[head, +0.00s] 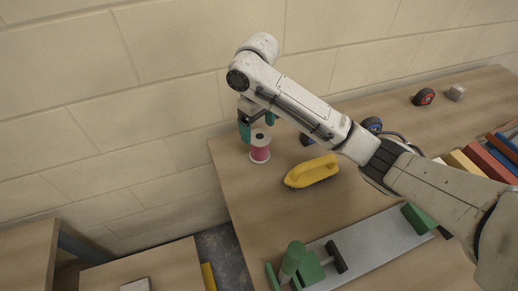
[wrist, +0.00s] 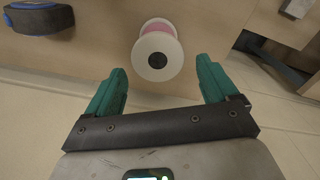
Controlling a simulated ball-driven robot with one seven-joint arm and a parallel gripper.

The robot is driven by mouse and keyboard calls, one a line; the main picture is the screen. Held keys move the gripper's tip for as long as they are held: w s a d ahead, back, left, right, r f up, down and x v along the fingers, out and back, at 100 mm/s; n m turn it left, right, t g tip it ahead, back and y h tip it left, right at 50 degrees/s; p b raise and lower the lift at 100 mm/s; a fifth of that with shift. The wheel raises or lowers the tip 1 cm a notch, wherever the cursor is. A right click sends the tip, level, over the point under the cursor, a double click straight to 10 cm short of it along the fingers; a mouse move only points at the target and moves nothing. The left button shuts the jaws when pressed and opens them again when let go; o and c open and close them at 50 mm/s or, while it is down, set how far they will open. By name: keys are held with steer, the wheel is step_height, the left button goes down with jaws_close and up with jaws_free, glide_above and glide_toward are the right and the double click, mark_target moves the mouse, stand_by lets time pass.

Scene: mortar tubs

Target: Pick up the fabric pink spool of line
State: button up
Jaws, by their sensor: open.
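The pink spool of line (head: 260,153) stands upright near the back left corner of the wooden table, with white flanges and pink line between them. In the wrist view the spool (wrist: 158,52) shows its white top flange with a dark centre hole, ahead of the fingertips. My gripper (head: 256,120) is over the spool, its green fingers pointing down. In the wrist view my gripper (wrist: 164,82) is open and empty, with the spool in line with the gap between its fingers. Whether the fingertips reach down beside the spool is hard to tell.
Blue-and-black round items (head: 372,124) are partly behind my arm. A grey plate (head: 375,243) with green parts lies in front. A block wall (head: 160,70) stands close behind the table.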

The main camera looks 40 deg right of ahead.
mark_target(259, 136)
steer(key=shift+s+d+f+b, duration=0.1)
steer(key=shift+f+b, duration=0.55)
steer(key=shift+f, duration=1.1)
steer(key=shift+s+d+f+b, duration=0.1)
steer(key=shift+f+b, duration=0.55)
steer(key=shift+f, duration=1.05)
steer(key=shift+a, duration=0.1)
steer(key=shift+c, duration=0.2)
steer(key=c, duration=0.9)
